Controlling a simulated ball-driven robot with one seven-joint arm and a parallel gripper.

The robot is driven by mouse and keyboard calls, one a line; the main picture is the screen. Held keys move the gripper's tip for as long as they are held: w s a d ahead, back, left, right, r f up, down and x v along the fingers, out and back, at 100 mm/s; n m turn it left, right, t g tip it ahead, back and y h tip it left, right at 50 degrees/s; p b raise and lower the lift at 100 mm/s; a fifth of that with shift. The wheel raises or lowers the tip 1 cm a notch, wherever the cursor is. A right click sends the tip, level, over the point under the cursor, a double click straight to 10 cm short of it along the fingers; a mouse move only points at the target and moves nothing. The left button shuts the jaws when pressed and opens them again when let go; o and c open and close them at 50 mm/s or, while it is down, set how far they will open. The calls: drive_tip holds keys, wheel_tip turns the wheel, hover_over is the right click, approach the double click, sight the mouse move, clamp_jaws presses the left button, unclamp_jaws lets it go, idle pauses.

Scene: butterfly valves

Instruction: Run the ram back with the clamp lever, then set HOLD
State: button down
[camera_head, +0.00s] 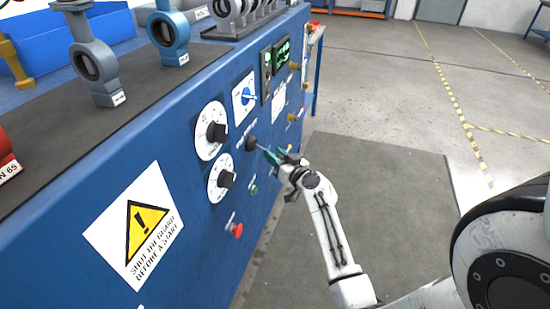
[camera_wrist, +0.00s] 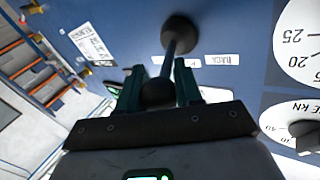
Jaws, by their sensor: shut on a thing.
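The clamp lever (camera_wrist: 171,58) is a thin rod standing out from a dark round boss (camera_wrist: 179,34) on the blue panel, with a dark ball knob (camera_wrist: 158,93) at its end. My gripper (camera_wrist: 160,72) has its two green fingers on either side of the lever's knob end and is shut on it. In the head view the boss (camera_head: 251,143) sits right of the dials, and my gripper (camera_head: 276,156) reaches it from the right. A blue selector knob (camera_head: 247,97) is on a white plate above the lever; its markings are too small to read. The ram is not identifiable.
Two white dials with black knobs (camera_head: 216,132) (camera_head: 226,179) are left of the lever. A red button (camera_head: 237,231) and a green button (camera_head: 254,190) are lower down. Valves (camera_head: 95,65) stand on the bench top. The floor mat (camera_head: 400,190) right of the panel is clear.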

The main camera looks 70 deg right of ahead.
drive_tip(key=d+n+y+b, duration=0.1)
drive_tip(key=y+b, duration=0.1)
drive_tip(key=b, duration=0.2)
drive_tip(key=d+n+t+y+b, duration=0.1)
drive_tip(key=n+y+b, duration=0.1)
drive_tip(key=b, duration=0.2)
drive_tip(key=d+n+t+y+b, duration=0.1)
drive_tip(key=y+b, duration=0.1)
drive_tip(key=b, duration=0.3)
drive_tip(key=shift+s+d+r+n+y, duration=0.1)
drive_tip(key=shift+d+n+y, duration=0.2)
drive_tip(key=shift+d+y, duration=0.1)
drive_tip(key=c, duration=0.8)
unclamp_jaws()
drive_tip(key=shift+s, duration=0.15)
drive_tip(key=s, duration=0.3)
drive_tip(key=s+a, duration=0.1)
drive_tip(key=s, duration=0.3)
drive_tip(key=s+p, duration=0.1)
drive_tip(key=s, duration=0.2)
drive_tip(key=shift+s+a, duration=0.2)
drive_tip(key=shift+s, duration=0.05)
